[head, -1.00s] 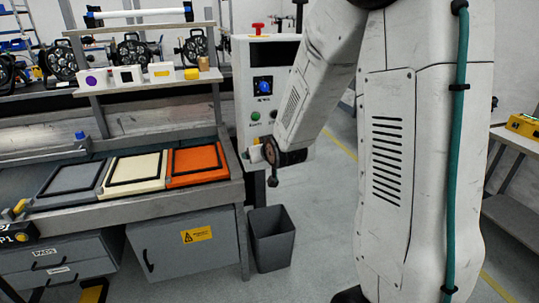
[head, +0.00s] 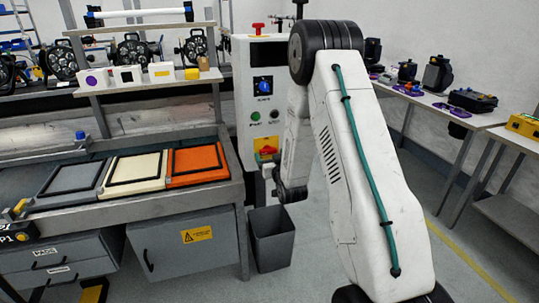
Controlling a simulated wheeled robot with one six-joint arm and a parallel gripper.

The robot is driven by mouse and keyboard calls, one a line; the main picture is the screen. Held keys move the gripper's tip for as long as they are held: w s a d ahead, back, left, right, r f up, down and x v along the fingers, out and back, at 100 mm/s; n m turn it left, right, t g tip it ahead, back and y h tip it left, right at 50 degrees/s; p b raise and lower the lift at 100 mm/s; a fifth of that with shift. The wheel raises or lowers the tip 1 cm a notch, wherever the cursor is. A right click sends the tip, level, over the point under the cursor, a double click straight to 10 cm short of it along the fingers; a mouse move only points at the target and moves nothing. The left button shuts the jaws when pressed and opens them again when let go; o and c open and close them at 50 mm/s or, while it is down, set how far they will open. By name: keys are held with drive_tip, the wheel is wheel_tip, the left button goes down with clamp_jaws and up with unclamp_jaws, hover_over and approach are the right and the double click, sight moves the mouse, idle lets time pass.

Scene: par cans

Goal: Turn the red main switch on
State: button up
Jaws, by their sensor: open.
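The red main switch (head: 267,151) is a red handle on a yellow plate, low on the front of the light grey control cabinet (head: 243,100). Its handle looks roughly level, but it is small and its exact setting is hard to read. My gripper (head: 268,173) is just below the switch, close to the cabinet front. It is open, with nothing seen in it. It is small and partly merged with my wrist, so the fingers and any contact are unclear.
Above the switch are a blue knob (head: 263,86), a green button (head: 255,116) and a dark display. A red button (head: 258,28) tops the cabinet. A grey bin (head: 271,240) stands below. The workbench (head: 150,203) with coloured frames is at left; a table (head: 445,112) stands at right.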

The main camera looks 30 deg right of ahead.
drive_tip(key=shift+x, duration=1.05)
drive_tip(key=c, duration=1)
drive_tip(key=shift+m, duration=0.4)
drive_tip(key=m, duration=1.3)
drive_tip(key=shift+m, duration=2)
